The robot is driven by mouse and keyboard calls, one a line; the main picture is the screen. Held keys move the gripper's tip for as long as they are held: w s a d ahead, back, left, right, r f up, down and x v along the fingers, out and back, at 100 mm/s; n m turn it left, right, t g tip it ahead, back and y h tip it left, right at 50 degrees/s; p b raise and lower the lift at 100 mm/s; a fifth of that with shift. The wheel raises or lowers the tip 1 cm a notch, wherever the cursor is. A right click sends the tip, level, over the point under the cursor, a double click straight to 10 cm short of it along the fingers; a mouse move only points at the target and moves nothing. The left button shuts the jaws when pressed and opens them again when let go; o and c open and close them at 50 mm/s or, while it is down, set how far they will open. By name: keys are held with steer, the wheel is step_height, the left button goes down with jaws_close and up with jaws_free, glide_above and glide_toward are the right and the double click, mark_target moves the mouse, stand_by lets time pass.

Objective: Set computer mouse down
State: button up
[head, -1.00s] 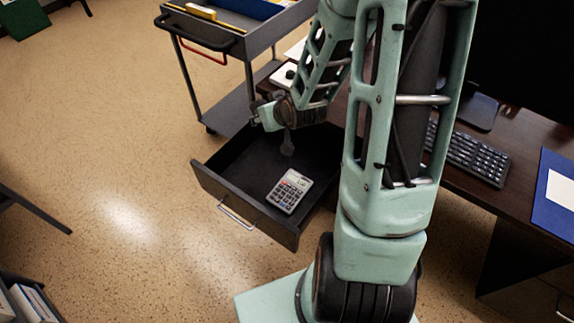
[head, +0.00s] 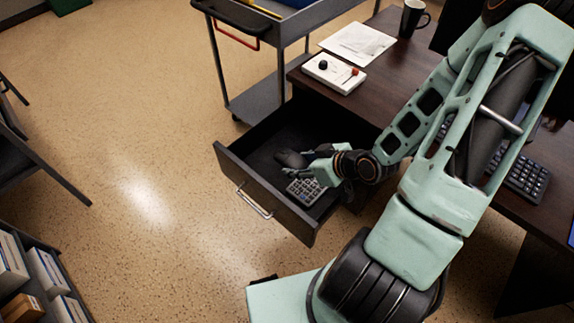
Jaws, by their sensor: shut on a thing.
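The dark computer mouse (head: 290,158) is at the tips of my gripper (head: 309,157), inside the outline of the open drawer (head: 231,167). My gripper comes in from the right and is shut on the mouse. The mouse is dark against the dark drawer floor, so I cannot tell whether it touches the floor or hangs just above it. A grey calculator (head: 304,191) lies in the drawer just below my gripper in the picture, partly covered by it.
The desk (head: 345,101) holds a white box with knobs (head: 333,73), papers (head: 358,43), a black mug (head: 412,18) and a keyboard (head: 525,174). A grey cart (head: 255,92) stands behind the drawer. The floor to the left is largely clear.

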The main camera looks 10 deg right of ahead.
mark_target(290, 157)
steer(key=w+f+b, duration=0.1)
steer(key=b, duration=0.2)
steer(key=shift+b, duration=0.3)
steer(key=b, duration=0.3)
steer(key=shift+w+a+f, duration=0.1)
steer(key=shift+w+f, duration=0.1)
steer(key=shift+f, duration=0.2)
steer(key=w, duration=0.1)
steer(key=w+f+b, duration=0.1)
steer(key=w+a, duration=0.1)
steer(key=w, duration=0.1)
steer(key=shift+a+f+b, duration=0.1)
steer(key=shift+f+b, duration=0.2)
steer(key=shift+b, duration=0.05)
steer(key=w+f+b, duration=0.1)
steer(key=w+f, duration=0.1)
steer(key=w+a+f+b, duration=0.1)
steer(key=w+f+b, duration=0.1)
steer(key=f, duration=0.1)
steer(key=shift+w+a+f, duration=0.1)
steer(key=shift+w, duration=0.25)
steer(key=shift+w+f+b, duration=0.15)
steer(key=shift+f+b, duration=0.4)
steer(key=shift+f, duration=0.3)
steer(key=shift+w+f+b, duration=0.1)
steer(key=shift+f+b, duration=0.45)
steer(key=shift+f, duration=0.3)
steer(key=shift+f, duration=0.15)
steer(key=o, duration=1.3)
